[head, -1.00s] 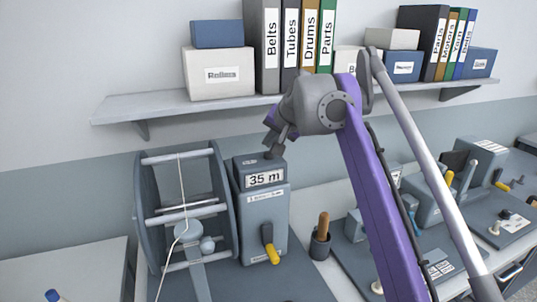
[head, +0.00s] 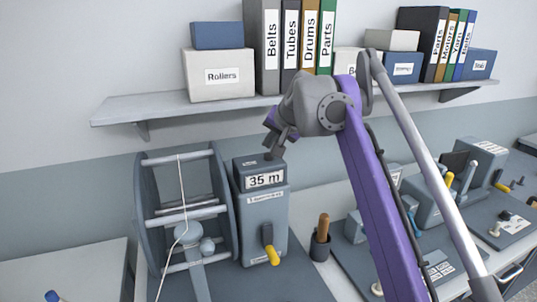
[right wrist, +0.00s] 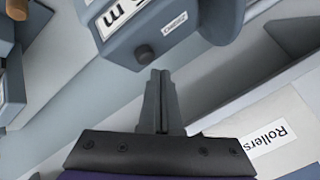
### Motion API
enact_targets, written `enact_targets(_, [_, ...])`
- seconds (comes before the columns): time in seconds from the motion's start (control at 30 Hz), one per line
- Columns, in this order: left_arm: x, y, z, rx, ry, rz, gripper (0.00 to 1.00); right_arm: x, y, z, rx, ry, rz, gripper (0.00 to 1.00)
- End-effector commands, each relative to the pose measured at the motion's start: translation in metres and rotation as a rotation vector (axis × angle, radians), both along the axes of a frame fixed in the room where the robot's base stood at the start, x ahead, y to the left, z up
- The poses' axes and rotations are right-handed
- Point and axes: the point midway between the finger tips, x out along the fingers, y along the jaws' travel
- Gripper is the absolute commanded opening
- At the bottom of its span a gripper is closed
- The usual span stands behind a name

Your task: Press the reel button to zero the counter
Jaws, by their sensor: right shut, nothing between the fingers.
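The reel counter (head: 262,215) is a grey-blue box beside the reel frame (head: 228,205), and its display (head: 265,180) reads 35 m. In the right wrist view a dark round button (right wrist: 144,54) stands out from the counter's top housing (right wrist: 170,30). My right gripper (right wrist: 160,72) is shut and empty, with its fingertips close to the button. I cannot tell whether they touch it. In the head view the right gripper (head: 272,148) points down over the top of the counter, and the button is hard to make out there. My left gripper is not in view.
A shelf (head: 165,108) with boxes and binders runs behind and above the counter. A yellow-tipped crank (head: 270,250) sits on the counter's front. A cup with a wooden-handled tool (head: 320,245) stands to the right, with other bench devices (head: 425,200) beyond.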

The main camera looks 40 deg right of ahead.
Motion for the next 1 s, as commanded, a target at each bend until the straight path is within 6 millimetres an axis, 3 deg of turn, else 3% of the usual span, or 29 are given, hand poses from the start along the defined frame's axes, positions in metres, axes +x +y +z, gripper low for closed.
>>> enact_targets(1.0, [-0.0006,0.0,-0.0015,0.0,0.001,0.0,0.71,0.0,0.0,-0.0089,0.0,0.0,0.0,0.0])
